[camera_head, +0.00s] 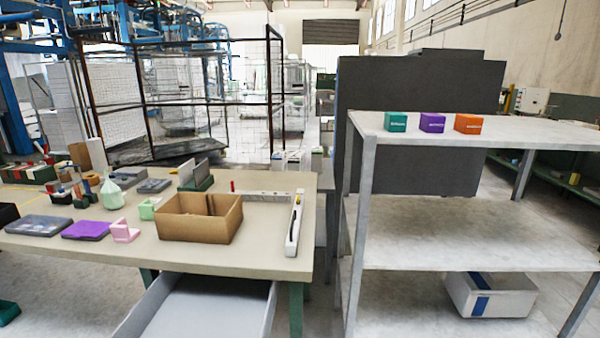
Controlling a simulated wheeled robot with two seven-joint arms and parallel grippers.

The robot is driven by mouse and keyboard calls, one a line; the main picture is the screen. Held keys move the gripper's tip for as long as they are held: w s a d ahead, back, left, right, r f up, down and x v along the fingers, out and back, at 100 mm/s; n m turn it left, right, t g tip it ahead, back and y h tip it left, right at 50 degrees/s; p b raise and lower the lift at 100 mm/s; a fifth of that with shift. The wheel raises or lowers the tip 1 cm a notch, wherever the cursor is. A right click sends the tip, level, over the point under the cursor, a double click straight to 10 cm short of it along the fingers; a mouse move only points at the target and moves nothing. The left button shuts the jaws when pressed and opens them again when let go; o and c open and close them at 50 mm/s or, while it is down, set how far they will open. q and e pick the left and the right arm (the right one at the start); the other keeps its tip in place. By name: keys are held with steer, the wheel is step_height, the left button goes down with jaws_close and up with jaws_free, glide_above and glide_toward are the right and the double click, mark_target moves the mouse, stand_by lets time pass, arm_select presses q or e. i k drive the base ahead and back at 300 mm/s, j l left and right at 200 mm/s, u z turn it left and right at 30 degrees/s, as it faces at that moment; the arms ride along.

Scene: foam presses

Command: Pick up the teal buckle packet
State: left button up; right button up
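A small teal box-shaped packet (395,122) stands on the top board of the grey shelf rack (560,138), near its left end. It has pale lettering on its front, too small to read with certainty. A purple box (432,123) and an orange box (468,124) stand to its right in the same row, with small gaps between them. Nothing covers the teal packet. Neither of my grippers shows in the head view.
A table (260,262) on the left carries a cardboard box (200,221), a purple flat case (86,230), a green bottle (111,194) and other small items. An open drawer (200,308) juts out below. A white bin (490,295) sits on the rack's bottom board. The middle board (480,235) is empty.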

mark_target(395, 122)
steer(key=j+u, duration=0.15)
steer(key=u, duration=0.3)
steer(key=j+u, duration=0.1)
steer(key=u, duration=0.3)
steer(key=z, duration=1.55)
steer(key=i+j, duration=0.05)
